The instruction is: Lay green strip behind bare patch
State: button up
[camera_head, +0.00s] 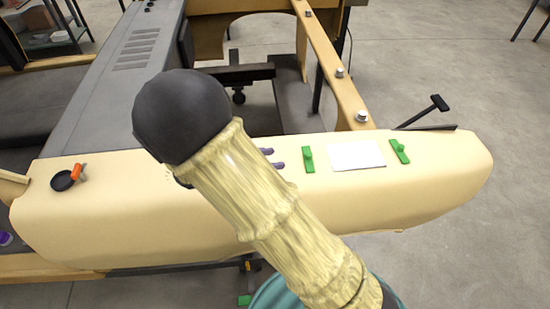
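A pale, nearly white bare patch (357,155) lies on top of the long cream shell (440,165). One green strip (308,158) with a raised knob lies just left of the patch. A second green strip (400,151) with a knob lies just right of it, slightly tilted. Both are apart from the patch. My arm, in a yellowish sleeve with a black rounded joint, crosses the middle of the view and hides part of the shell. I cannot make out my gripper. Two small purple tips (272,159) show beside the arm; I cannot tell what they belong to.
A black pan-like dish (64,181) and an orange-handled tool (77,171) sit at the shell's left. A bolted beam (335,65) runs back behind the patch. A black-handled bar (424,109) stands at the right. A green piece (244,300) lies low, below the shell.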

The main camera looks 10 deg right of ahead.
jog(key=shift+d, duration=0.1)
dwell(0.3)
jog(key=shift+s+d, duration=0.1)
jog(key=shift+d, duration=0.1)
jog(key=s+d+m+g+y, duration=0.1)
jog(key=s+d+f+m+g+y, duration=0.1)
jog(key=d+m, duration=0.1)
jog(key=s+d+m+g, duration=0.1)
jog(key=d+m+g, duration=0.1)
jog(key=shift+s+f+y, duration=0.2)
jog(key=shift+s+y, duration=0.2)
jog(key=s+d+r+m+t+y, duration=0.1)
jog(key=s+d+r+m+y, duration=0.2)
jog(key=m, duration=1.4)
jog(key=s+d+y, duration=0.1)
jog(key=s+y, duration=0.2)
jog(key=y, duration=0.3)
jog(key=shift+d+m+t+y, duration=0.3)
jog(key=shift+d, duration=0.05)
jog(key=shift+r, duration=0.1)
